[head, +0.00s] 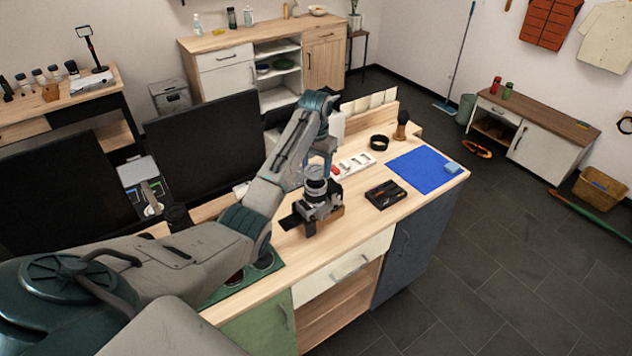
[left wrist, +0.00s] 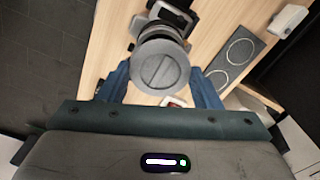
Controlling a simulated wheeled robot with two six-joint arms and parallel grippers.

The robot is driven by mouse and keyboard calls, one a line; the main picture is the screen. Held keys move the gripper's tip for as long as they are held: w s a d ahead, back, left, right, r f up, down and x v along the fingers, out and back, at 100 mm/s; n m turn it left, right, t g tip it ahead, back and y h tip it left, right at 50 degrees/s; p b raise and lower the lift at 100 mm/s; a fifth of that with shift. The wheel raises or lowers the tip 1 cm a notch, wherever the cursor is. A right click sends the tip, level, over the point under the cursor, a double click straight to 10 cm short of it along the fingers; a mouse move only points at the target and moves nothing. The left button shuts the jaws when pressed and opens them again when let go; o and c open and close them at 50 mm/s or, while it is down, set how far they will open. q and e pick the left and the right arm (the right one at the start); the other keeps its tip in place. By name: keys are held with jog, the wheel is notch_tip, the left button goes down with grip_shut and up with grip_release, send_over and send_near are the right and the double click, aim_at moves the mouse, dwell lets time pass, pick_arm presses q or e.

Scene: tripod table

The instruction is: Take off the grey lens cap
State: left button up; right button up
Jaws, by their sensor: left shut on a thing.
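A silver and black camera (head: 317,207) stands on the wooden worktop, its lens pointing up. The round grey lens cap (left wrist: 160,68), with a slot across its face, fills the middle of the left wrist view; the lens barrel (left wrist: 160,32) shows just behind it. My left gripper (head: 319,168) is above the camera, pointing down. Its blue fingers stand on either side of the cap and are shut on it. I cannot tell whether the cap still touches the lens. My right gripper is not in view.
A black case (head: 386,195) and a blue mat (head: 425,170) lie right of the camera. A black ring (head: 379,142) and a brush (head: 402,126) stand behind. A dark green mat with round wells (head: 262,262) lies at the front left. Bare wood separates them.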

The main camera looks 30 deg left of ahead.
pick_arm(q)
jog(key=shift+r, duration=1.35)
jog(key=shift+f, duration=0.15)
